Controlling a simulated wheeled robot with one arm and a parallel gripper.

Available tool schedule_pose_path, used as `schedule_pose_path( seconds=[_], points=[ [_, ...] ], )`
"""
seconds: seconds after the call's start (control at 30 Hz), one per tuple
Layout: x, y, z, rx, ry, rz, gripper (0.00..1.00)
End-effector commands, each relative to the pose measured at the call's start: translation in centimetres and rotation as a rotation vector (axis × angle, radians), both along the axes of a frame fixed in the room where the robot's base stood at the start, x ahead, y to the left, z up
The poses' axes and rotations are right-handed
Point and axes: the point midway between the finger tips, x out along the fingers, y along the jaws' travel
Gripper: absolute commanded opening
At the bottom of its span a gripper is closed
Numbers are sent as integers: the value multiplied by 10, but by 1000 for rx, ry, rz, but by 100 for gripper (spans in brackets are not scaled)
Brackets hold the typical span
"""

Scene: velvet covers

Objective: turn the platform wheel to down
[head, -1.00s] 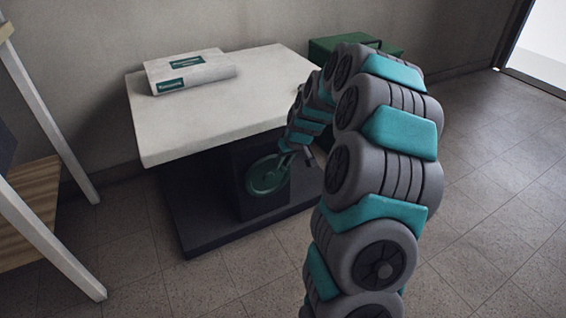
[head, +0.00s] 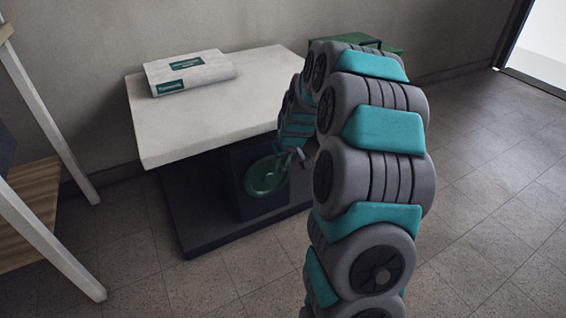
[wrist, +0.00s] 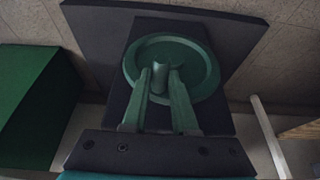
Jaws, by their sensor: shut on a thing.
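The green platform wheel (head: 265,176) is on the dark column under the white platform top (head: 215,105). In the wrist view the wheel (wrist: 172,66) shows as a green disc with a raised rim, and a short handle (wrist: 159,77) stands up from it. My gripper (wrist: 160,80) is shut on this handle, with one finger on each side. In the head view my gripper (head: 288,158) is at the wheel's upper right, and my arm hides part of that side. The platform top stands well above its dark base (head: 195,222).
A white package with green labels (head: 190,73) lies on the platform top. A green box (head: 345,42) stands behind it on the right. A rack with white legs and a wooden shelf (head: 35,195) is at the left. The tiled floor at the right is clear.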

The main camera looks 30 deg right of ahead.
Motion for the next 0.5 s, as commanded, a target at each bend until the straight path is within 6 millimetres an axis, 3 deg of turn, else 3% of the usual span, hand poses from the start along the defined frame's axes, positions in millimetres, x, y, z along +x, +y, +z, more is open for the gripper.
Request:
schedule_pose_path(
  seconds=[0.5],
  points=[
    [-2, 23, 3, -236, -6, 4, 0]
  ],
)
